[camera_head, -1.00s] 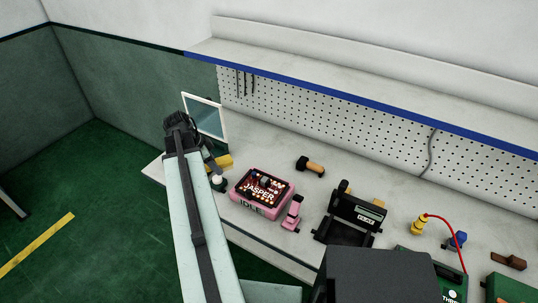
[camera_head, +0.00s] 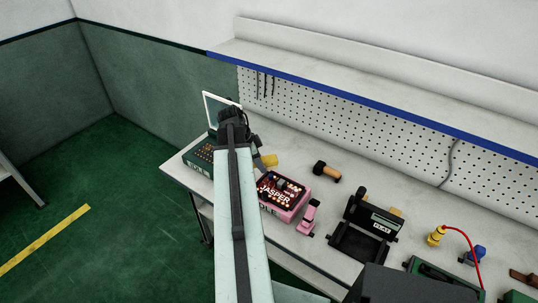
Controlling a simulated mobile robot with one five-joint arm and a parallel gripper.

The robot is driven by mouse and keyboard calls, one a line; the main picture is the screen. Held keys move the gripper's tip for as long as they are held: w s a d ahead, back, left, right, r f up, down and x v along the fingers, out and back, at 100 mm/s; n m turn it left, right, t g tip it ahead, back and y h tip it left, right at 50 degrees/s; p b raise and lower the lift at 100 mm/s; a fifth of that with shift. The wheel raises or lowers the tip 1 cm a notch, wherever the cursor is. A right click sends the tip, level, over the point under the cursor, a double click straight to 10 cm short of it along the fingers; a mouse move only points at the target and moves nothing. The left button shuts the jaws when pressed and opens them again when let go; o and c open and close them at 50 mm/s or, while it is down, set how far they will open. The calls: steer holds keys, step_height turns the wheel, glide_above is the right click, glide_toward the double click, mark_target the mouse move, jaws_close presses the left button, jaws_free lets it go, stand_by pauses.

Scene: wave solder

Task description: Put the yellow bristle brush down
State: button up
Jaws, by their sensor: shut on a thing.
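The yellow bristle brush (camera_head: 269,160) shows as a small yellow block at the end of my gripper (camera_head: 259,163), over the left part of the bench. My gripper is shut on it. My arm's light-coloured link covers part of the view just left of it, and the fingertips are small and partly hidden. I cannot tell whether the brush touches the bench top.
On the bench (camera_head: 345,190) are a green box (camera_head: 198,157), a pink JASPER unit (camera_head: 290,208), a black-and-tan tool (camera_head: 326,171) and a black device (camera_head: 365,228). A framed panel (camera_head: 210,108) stands behind my arm. Bare bench lies before the pegboard (camera_head: 345,125).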

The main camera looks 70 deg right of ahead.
steer(key=w+d+f+n+t+h+b, duration=0.1)
steer(key=w+d+n, duration=0.1)
steer(key=d, duration=0.5)
steer(key=w+d+f+n+b, duration=0.1)
steer(key=w+d+f+n, duration=0.1)
steer(key=d, duration=0.4)
steer(key=n+t+h+b, duration=0.1)
steer(key=n+b, duration=0.1)
steer(key=n, duration=0.2)
glide_above(270, 150)
steer(key=a, duration=0.2)
step_height(270, 150, down, 11)
steer(key=b, duration=1)
steer(key=shift+w+d+f, duration=0.1)
steer(key=shift+w+d, duration=0.05)
steer(key=shift+r, duration=0.2)
steer(key=shift+f, duration=0.1)
steer(key=o, duration=1.2)
